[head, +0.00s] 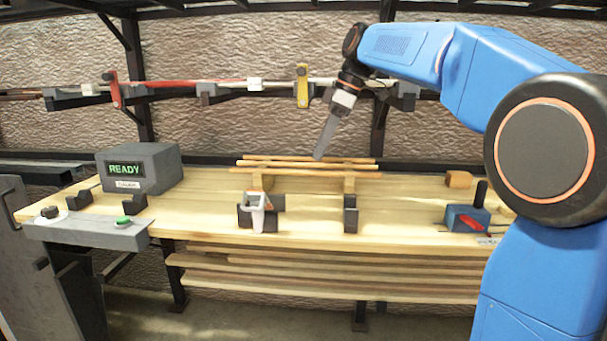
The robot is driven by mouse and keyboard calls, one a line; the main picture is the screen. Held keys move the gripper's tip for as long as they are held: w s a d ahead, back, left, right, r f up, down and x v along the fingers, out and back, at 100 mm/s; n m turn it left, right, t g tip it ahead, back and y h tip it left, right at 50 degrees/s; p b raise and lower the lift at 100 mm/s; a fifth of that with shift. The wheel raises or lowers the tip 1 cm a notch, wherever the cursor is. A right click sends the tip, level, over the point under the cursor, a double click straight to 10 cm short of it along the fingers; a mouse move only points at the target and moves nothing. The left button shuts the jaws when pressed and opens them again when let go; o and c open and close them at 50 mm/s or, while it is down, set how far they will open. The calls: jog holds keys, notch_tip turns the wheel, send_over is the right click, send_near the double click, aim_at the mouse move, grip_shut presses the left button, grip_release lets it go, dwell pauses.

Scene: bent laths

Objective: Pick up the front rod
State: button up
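Several thin wooden rods lie side by side across two wooden supports on the workbench. The front rod (305,172) is the nearest and lowest in the picture and spans the left support (263,183) and the right support (349,186). The other rods (300,161) lie just behind it. My gripper (319,155) points down and slightly left, its tip overlapping the rods near their middle. Whether it touches any rod is unclear. It is seen edge-on, so the gap between its fingers does not show. The front rod rests on its supports.
The workbench (400,215) holds a dark READY box (150,168) at left, a white handheld device (257,200), dark blocks (350,215) in front, and a blue tool with a red part (468,218) at right. A long rod (180,83) crosses wall brackets behind.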

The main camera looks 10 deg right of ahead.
aim_at(303, 173)
jog(key=shift+x, duration=2.55)
jog(key=shift+d, duration=0.1)
grip_shut()
